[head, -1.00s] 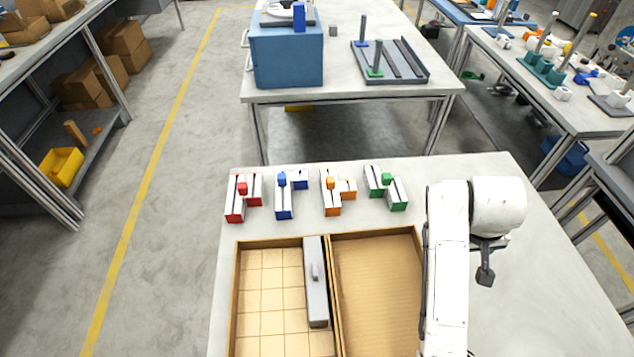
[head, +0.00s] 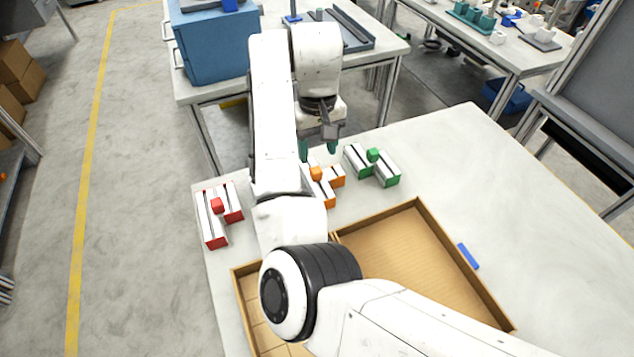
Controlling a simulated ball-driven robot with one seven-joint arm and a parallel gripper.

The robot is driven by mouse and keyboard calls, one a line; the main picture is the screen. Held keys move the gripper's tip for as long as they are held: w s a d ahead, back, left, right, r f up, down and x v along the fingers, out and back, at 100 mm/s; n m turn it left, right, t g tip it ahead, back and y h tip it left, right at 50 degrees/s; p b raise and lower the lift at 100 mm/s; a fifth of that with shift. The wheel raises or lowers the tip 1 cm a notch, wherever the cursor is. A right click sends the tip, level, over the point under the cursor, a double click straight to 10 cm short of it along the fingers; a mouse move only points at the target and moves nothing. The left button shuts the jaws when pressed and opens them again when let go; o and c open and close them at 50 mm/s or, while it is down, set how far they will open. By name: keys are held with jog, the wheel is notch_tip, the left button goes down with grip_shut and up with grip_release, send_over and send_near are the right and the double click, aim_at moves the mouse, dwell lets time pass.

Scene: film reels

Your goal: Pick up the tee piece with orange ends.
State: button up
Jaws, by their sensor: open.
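The tee piece with orange ends (head: 328,193) lies on the near table in the head view. It has white bars, orange end faces and an orange block on top. My arm hides part of its left side. My gripper (head: 318,151) is open and empty, pointing down, with its two fingers apart. In the picture it is just above the orange block; its exact height over the piece cannot be told.
A red-ended piece (head: 217,214) lies to the left and a green-ended one (head: 374,164) close on the right. A cardboard tray (head: 462,268) is in front, partly behind my arm. A small blue bar (head: 468,256) lies right of it. The table's right side is clear.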

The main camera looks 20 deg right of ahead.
aim_at(315, 169)
jog(key=shift+w+a+f, duration=0.1)
jog(key=shift+w+f, duration=0.05)
jog(key=shift+f, duration=1.6)
jog(key=shift+w+f, duration=0.1)
jog(key=shift+f, duration=1.65)
grip_shut()
